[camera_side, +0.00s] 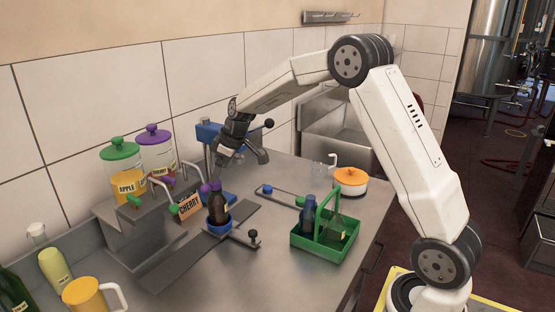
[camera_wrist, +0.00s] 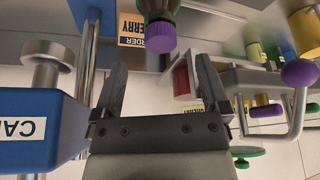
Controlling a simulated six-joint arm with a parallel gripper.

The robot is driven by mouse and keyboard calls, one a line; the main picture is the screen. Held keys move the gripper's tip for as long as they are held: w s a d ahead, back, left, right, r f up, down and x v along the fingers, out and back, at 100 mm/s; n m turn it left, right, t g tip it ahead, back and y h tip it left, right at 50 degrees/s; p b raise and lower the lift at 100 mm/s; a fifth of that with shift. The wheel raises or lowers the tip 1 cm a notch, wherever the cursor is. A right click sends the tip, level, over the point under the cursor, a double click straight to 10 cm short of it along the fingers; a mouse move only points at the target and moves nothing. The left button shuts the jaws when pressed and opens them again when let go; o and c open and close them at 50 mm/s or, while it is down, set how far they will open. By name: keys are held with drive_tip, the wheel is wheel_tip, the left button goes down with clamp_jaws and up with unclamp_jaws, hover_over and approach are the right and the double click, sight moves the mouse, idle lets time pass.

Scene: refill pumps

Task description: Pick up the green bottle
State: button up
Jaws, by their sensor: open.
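My gripper (camera_side: 222,158) is open and empty above and behind that capped bottle, well left of the carrier. In the wrist view the open jaws (camera_wrist: 161,68) have the purple cap just beyond their tips, apart from them.
Juice jars with green and purple lids (camera_side: 153,150) and a CHERRY sign (camera_side: 190,204) stand at the left. A blue CAP unit (camera_wrist: 38,130) is close to my gripper. A yellow mug (camera_side: 83,296) is front left.

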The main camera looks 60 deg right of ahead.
sight(214, 190)
drive_tip(key=shift+x, duration=1.35)
drive_tip(key=shift+x, duration=2.6)
drive_tip(key=c, duration=1.3)
drive_tip(key=shift+s+f, duration=0.1)
drive_tip(key=shift+f, duration=0.05)
